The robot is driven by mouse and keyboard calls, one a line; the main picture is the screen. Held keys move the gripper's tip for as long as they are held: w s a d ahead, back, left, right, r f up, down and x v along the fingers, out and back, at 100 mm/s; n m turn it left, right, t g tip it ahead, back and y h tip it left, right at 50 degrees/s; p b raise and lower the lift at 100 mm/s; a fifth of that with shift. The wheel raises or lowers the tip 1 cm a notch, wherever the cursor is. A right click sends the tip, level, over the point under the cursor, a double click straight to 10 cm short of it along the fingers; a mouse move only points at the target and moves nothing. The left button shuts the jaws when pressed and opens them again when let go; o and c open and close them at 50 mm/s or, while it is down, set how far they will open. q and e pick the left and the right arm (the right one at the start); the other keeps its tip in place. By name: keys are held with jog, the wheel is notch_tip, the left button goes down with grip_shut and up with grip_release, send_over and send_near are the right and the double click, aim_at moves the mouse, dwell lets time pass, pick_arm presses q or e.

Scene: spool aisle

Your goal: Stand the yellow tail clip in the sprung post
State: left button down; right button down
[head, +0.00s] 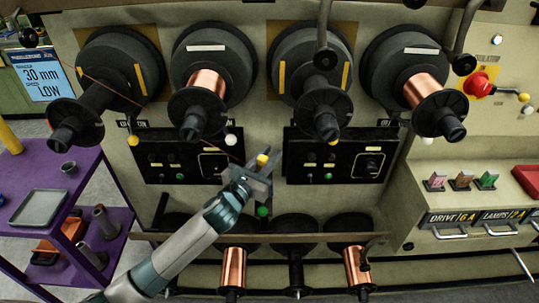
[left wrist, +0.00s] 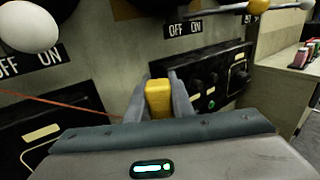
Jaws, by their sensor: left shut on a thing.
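My left gripper (head: 260,171) is raised in front of the machine, between the two black control panels. It is shut on the yellow tail clip (head: 262,159). In the left wrist view the yellow tail clip (left wrist: 158,98) sits between the two grey fingers, its top showing and its lower part hidden. A thin copper wire (head: 185,137) runs from the left upper spool down towards the clip; I cannot see whether it is fastened to it. I cannot pick out the sprung post for certain in either view. My right gripper is not in view.
Large upper spools, two showing copper (head: 207,83), overhang the black panels (head: 340,155). Smaller spools (head: 232,267) stand below a ledge. A purple cart (head: 90,172) with a grey tray (head: 42,207) is at left. A shelf with drawers (head: 447,233) is at right.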

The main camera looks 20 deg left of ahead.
pick_arm(q)
jog(key=shift+f, duration=0.6)
